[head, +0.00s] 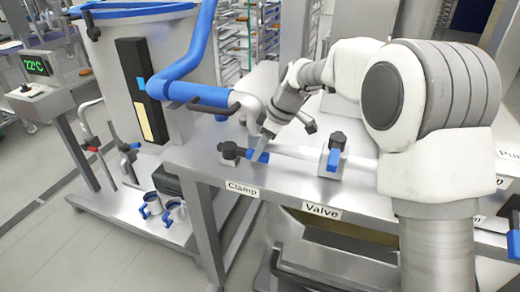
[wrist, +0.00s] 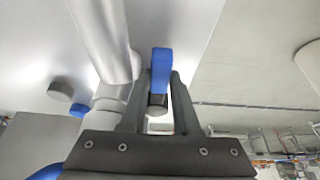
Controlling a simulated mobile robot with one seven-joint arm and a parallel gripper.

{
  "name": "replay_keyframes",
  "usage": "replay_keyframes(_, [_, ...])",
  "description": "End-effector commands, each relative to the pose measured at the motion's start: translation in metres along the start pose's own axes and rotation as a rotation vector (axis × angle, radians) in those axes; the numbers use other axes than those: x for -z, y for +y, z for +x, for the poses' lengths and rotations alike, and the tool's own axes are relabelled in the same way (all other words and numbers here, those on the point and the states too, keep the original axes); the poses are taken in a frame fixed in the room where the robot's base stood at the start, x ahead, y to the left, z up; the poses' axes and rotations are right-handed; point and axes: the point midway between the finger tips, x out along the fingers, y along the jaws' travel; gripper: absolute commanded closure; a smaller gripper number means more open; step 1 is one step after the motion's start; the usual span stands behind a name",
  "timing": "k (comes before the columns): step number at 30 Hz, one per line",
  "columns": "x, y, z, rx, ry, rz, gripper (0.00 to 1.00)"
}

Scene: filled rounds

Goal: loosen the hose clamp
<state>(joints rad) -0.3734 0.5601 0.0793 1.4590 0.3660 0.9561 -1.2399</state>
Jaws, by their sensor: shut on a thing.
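The hose clamp (head: 230,150) is a dark fitting with a blue lever (head: 259,156), on the steel bench above the "Clamp" label (head: 243,189). My gripper (head: 266,143) reaches down to this lever from behind. In the wrist view, my gripper (wrist: 161,82) has its two dark fingers on either side of the blue lever (wrist: 161,68), shut on it. The lever's lower part is partly hidden between the fingers.
A valve (head: 335,155) with a blue lever stands to the right on the bench (head: 285,185), above its "Valve" label (head: 322,211). A thick blue hose (head: 190,75) runs from the large steel vat (head: 180,45) toward the bench, close to my gripper.

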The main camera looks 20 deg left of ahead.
Motion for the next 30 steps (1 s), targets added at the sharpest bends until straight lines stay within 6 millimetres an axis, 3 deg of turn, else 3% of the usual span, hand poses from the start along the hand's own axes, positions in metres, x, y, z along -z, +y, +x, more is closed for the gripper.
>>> replay_keyframes(11, [0.002,-0.015,0.001,-0.061,0.004,0.135,1.0])
replay_keyframes(30, [0.024,-0.061,0.008,-0.275,0.005,0.651,1.0])
